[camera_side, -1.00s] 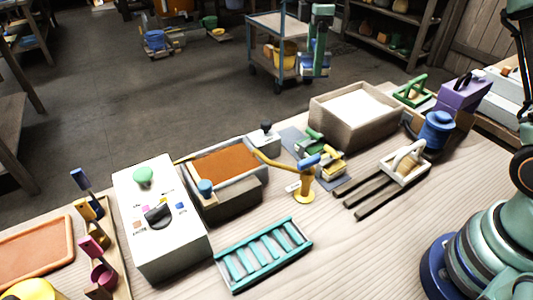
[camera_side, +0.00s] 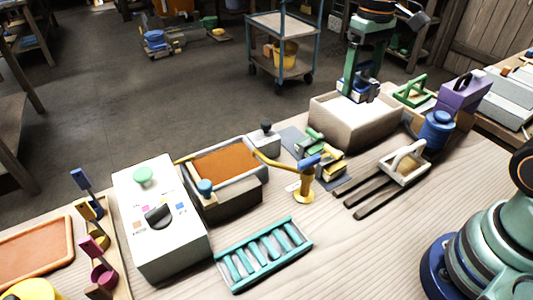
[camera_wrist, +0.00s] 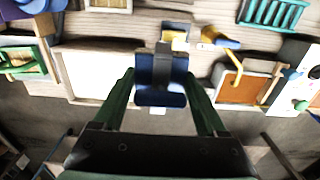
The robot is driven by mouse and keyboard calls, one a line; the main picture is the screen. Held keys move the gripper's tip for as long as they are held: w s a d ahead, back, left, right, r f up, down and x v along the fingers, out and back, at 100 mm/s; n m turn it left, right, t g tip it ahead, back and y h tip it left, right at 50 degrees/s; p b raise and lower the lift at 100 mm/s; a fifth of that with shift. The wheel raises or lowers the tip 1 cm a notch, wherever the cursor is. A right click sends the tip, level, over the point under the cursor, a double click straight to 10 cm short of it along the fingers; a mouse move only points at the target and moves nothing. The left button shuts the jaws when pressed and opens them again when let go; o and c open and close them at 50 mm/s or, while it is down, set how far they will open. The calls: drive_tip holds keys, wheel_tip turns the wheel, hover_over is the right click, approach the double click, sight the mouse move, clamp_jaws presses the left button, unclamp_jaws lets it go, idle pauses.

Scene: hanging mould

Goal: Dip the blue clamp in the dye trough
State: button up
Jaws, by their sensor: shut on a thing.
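The blue clamp (camera_wrist: 160,96) sits between the green fingers of my gripper (camera_wrist: 160,92) in the wrist view, with a grey piece at its middle. In the side view my gripper (camera_side: 358,90) holds it over the back part of the pale box (camera_side: 370,128); how high it hangs is hard to tell. The dye trough (camera_side: 240,196), a grey-walled box with orange-brown contents, stands left of the pale box. It also shows in the wrist view (camera_wrist: 240,85), to the right of my gripper.
A yellow post (camera_side: 305,185) with a blue-topped arm stands between trough and box. A white control box (camera_side: 160,220) with a green button is left of the trough. A teal rack (camera_side: 263,255) lies in front. A wooden fork-like holder (camera_side: 383,182) lies right of the post.

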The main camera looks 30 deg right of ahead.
drive_tip(key=shift+w, duration=0.1)
drive_tip(key=w+a+f+n, duration=0.2)
drive_tip(key=w+a+n, duration=0.1)
drive_tip(key=w+a, duration=0.65)
drive_tip(key=n, duration=0.3)
hover_over(227, 176)
wheel_tip(227, 176, down, 6)
drive_tip(key=shift+s+f, duration=0.1)
drive_tip(key=shift+f, duration=5.9)
drive_tip(key=shift+r, duration=0.15)
wheel_tip(227, 176, up, 7)
drive_tip(key=shift+f, duration=0.2)
